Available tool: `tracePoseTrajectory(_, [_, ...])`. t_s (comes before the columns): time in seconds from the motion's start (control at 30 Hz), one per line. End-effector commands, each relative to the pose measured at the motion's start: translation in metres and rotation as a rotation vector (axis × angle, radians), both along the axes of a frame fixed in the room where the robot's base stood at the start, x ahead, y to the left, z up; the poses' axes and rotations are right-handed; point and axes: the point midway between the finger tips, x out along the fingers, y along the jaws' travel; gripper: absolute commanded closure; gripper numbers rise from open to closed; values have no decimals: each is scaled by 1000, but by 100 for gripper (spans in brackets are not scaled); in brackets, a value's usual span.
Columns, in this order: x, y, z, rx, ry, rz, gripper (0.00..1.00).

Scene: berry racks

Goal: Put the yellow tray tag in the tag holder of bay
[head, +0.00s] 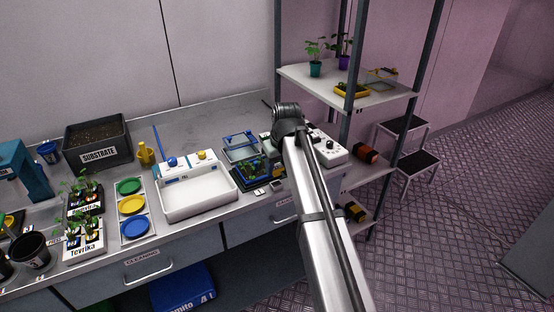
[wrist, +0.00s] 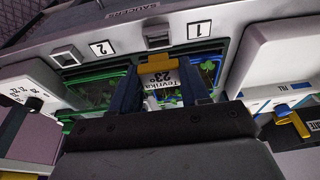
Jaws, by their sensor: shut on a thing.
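In the wrist view my gripper (wrist: 160,92) is shut on a tag (wrist: 160,78) with a yellow edge and the print "Tevrika 23°". The tag is held between the two dark fingers, above the bays. Two small square holders sit along the bench's front edge: one at the left (wrist: 67,56) and one near the middle (wrist: 158,38), just beyond the tag. A "2" label (wrist: 102,48) and a "1" label (wrist: 199,29) are beside them. The tag looks apart from both holders. In the head view my arm hides the gripper and tag.
A green-edged tray (wrist: 98,90) and a blue-edged one (wrist: 212,66) lie beside the fingers. A white sink-like basin (head: 198,201) stands left of the bays, and a white device with knobs (head: 328,146) right of them. A shelf rack post (head: 345,120) rises behind.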

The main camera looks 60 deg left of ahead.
Motion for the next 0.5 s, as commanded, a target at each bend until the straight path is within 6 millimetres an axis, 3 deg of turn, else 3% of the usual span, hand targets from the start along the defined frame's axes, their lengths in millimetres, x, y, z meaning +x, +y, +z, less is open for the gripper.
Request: tracePoseTrajectory(0.5, [0, 0, -39, 0, 0, 0, 83])
